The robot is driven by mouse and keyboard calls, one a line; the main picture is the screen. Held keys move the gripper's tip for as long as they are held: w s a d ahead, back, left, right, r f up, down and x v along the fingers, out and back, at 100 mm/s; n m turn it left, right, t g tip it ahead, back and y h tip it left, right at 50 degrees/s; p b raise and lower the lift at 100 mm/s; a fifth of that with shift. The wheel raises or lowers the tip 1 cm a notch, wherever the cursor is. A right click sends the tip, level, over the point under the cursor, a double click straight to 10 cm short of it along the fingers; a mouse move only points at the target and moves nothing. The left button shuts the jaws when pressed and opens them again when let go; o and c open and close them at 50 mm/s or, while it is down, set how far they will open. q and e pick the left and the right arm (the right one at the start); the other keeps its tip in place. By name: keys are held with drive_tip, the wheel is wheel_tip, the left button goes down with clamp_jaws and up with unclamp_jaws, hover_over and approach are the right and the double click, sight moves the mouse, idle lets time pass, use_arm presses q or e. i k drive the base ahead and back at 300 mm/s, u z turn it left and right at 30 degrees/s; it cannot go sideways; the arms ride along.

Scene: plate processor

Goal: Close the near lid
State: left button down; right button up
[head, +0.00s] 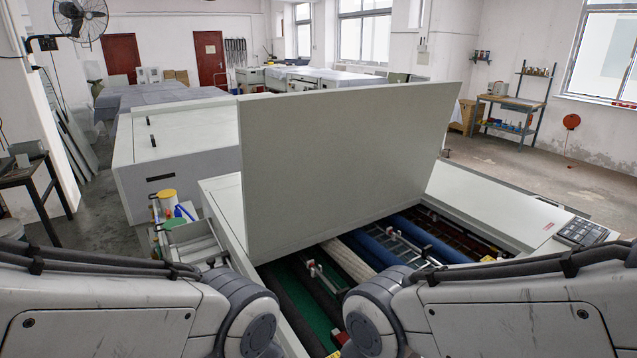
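The lid (345,165) is a large pale grey panel standing raised and tilted over the plate processor (490,212). Its lower edge meets the machine at the left and runs across the open bay. Under and in front of it, blue, white and dark rollers (385,248) show in the open bay. My two arms come in from the lower left and lower right, in front of the machine. Neither gripper can be seen; both are out of frame or hidden behind my arm links.
A control panel (582,232) sits on the machine's right deck. A side tray with a yellow-topped container (166,199) is at the left. Another long grey machine (175,150) stands behind left. A workbench (510,103) is at the back right, with open floor before it.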

sight(313, 162)
drive_tip(key=u, duration=0.4)
drive_tip(key=k, duration=1.1)
drive_tip(key=u, duration=1.4)
drive_tip(key=i, duration=3.5)
drive_tip(key=z, duration=1.4)
drive_tip(key=i, duration=0.85)
drive_tip(key=z, duration=1.3)
drive_tip(key=i, duration=0.25)
drive_tip(key=z, duration=0.05)
